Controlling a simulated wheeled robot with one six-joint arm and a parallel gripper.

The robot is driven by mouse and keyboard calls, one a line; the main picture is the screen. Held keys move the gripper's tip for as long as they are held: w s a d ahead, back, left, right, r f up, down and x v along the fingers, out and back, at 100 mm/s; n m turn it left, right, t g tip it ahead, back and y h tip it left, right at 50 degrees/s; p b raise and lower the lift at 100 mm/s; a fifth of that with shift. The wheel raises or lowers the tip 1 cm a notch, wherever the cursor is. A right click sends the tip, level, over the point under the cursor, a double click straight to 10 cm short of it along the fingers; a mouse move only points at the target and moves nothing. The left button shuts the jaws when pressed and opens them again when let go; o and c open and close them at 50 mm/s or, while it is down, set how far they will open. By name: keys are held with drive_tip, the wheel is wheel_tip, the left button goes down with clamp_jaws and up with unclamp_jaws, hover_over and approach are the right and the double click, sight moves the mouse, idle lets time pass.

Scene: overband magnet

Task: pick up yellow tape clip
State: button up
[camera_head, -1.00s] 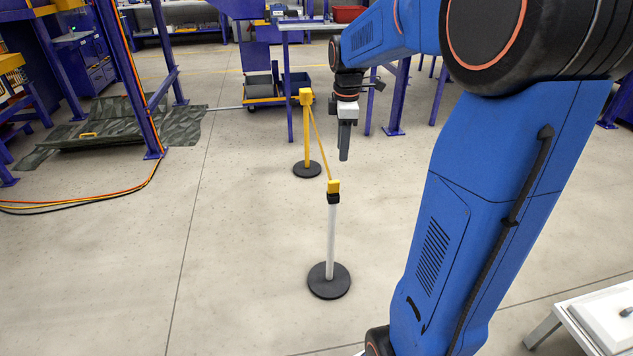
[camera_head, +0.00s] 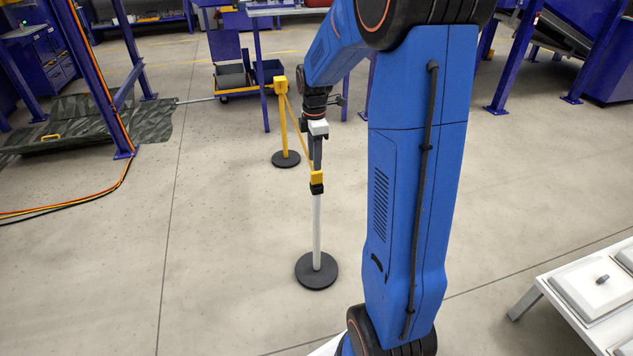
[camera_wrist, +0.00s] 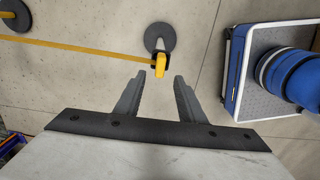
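The yellow tape clip (camera_head: 317,177) sits at the top of the white post with a round dark base. A yellow tape (camera_head: 300,138) runs from it to the yellow post behind. In the wrist view the clip (camera_wrist: 160,64) is just beyond the fingertips, nearly in line with the gap and a little toward its left finger. My gripper (camera_head: 315,168) points down right at the clip in the head view; whether it touches cannot be told. In the wrist view my gripper (camera_wrist: 168,78) has its two fingers apart with nothing between them.
The yellow post (camera_head: 284,125) stands behind on its own dark base. A white table (camera_head: 590,290) is at the lower right. Orange and black cables (camera_head: 100,195) lie on the floor at left beside a purple frame (camera_head: 108,85). The floor around the white post is clear.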

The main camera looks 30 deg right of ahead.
sight(317, 173)
drive_tip(key=shift+s+d+f, duration=0.1)
drive_tip(key=shift+d+f, duration=0.1)
drive_tip(key=shift+f, duration=1.55)
drive_tip(key=shift+d+f, duration=0.15)
drive_tip(key=shift+f, duration=1.6)
drive_tip(key=shift+c, duration=0.6)
clamp_jaws()
